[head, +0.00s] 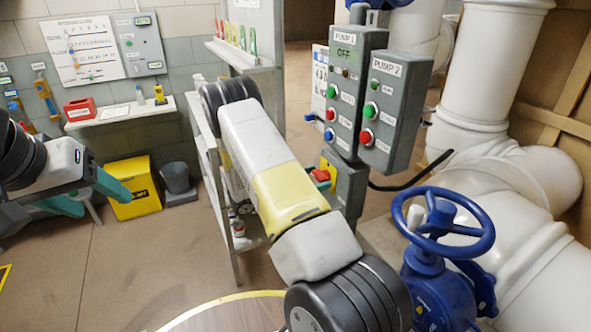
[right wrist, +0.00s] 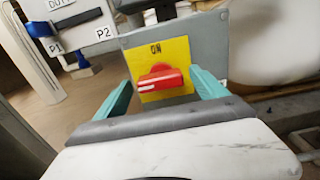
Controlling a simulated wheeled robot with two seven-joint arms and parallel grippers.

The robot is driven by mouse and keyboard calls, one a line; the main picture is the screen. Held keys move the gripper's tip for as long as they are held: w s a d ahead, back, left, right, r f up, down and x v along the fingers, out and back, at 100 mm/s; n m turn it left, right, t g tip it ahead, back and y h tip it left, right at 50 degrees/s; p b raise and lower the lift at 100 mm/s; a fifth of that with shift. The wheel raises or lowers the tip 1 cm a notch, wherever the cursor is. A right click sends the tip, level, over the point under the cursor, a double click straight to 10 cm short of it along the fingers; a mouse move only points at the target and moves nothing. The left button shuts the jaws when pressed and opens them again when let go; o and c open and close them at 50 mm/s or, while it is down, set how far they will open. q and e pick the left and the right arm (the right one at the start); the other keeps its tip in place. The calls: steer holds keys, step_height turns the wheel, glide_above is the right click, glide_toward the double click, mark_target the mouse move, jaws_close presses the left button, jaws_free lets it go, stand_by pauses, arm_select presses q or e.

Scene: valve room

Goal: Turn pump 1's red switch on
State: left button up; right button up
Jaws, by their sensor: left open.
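Pump 1's red switch (right wrist: 160,78) sits on a yellow plate (right wrist: 178,54) marked ON, on a grey box. Its red handle lies roughly crosswise in the right wrist view. My right gripper (right wrist: 164,84) is open, one teal finger on each side of the handle, with gaps showing. In the head view the switch (head: 321,175) shows small below the grey PUMP 1 panel (head: 345,92); my own right arm hides most of the right gripper there. My left gripper (head: 105,202) is open and empty at the left, far from the switch.
A PUMP 2 panel (head: 395,110) stands right of PUMP 1. A blue valve wheel (head: 443,245) and white pipes (head: 500,195) fill the right. A grey shelf (head: 235,58) stands behind my right arm. A yellow box (head: 133,188) stands on the floor. Floor at left is mostly clear.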

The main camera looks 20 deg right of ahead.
steer(key=c, duration=1.3)
steer(key=shift+m, duration=0.3)
steer(key=m, duration=0.3)
steer(key=shift+r+m, duration=0.1)
steer(key=shift+m, duration=0.2)
steer(key=m, duration=0.4)
steer(key=shift+m, duration=0.3)
steer(key=m, duration=0.4)
steer(key=shift+s, duration=0.1)
steer(key=shift+m, duration=2.5)
